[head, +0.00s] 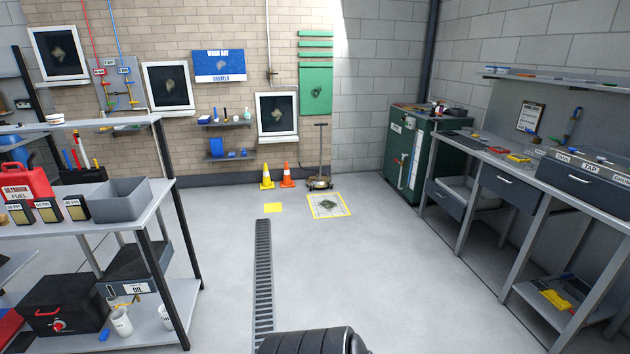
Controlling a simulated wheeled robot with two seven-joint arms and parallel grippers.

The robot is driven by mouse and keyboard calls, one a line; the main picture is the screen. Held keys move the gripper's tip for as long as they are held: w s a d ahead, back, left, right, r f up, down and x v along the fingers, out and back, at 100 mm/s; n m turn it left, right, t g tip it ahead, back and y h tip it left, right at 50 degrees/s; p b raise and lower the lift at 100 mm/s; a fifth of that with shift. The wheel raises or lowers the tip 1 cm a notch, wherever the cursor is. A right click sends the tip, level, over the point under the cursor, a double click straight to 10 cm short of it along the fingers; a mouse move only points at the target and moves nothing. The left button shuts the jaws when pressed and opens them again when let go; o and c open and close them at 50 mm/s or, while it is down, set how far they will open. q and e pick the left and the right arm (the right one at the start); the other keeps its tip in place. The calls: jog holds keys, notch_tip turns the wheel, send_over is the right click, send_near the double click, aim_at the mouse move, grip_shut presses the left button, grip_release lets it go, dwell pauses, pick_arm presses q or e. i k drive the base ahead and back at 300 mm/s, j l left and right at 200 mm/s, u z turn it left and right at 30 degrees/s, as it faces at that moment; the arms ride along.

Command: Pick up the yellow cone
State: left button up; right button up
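The yellow cone (266,177) stands upright on the floor by the back wall, a little left of the picture's middle. It has a pale band around it. An orange cone (287,176) with pale bands stands close on its right. Neither of my grippers shows in the head view, so I cannot see their state.
A floor jack (319,180) with an upright handle stands right of the cones. A grey shelf rack (150,205) stands left, a workbench (480,155) right. The floor between is clear, with a drain grate (263,280).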

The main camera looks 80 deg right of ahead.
aim_at(266, 184)
jog(key=z, duration=2.5)
